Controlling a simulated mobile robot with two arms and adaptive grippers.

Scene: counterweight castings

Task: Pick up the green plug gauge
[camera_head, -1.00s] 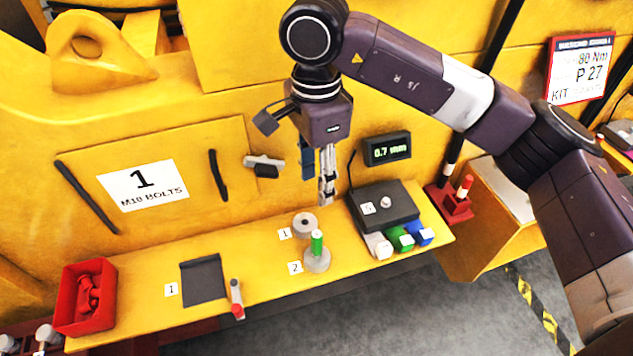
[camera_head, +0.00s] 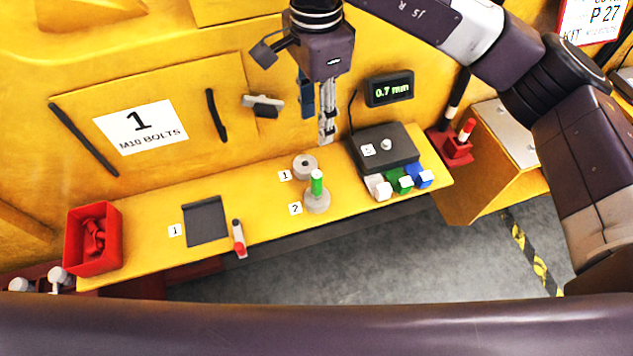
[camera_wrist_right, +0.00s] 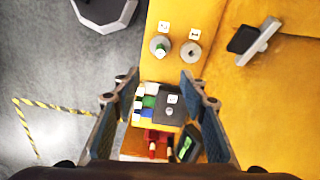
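The green plug gauge (camera_head: 317,182) stands upright in a round grey holder (camera_head: 317,204) beside label 2 on the yellow shelf. My left gripper is not in view.
A grey ring (camera_head: 305,166) lies by label 1 behind the gauge. To the right are a dark box (camera_head: 385,150) and white, green and blue blocks (camera_head: 402,181). A dark plate (camera_head: 205,220), a red-and-white marker-like piece (camera_head: 238,238) and a red bin (camera_head: 92,240) are left.

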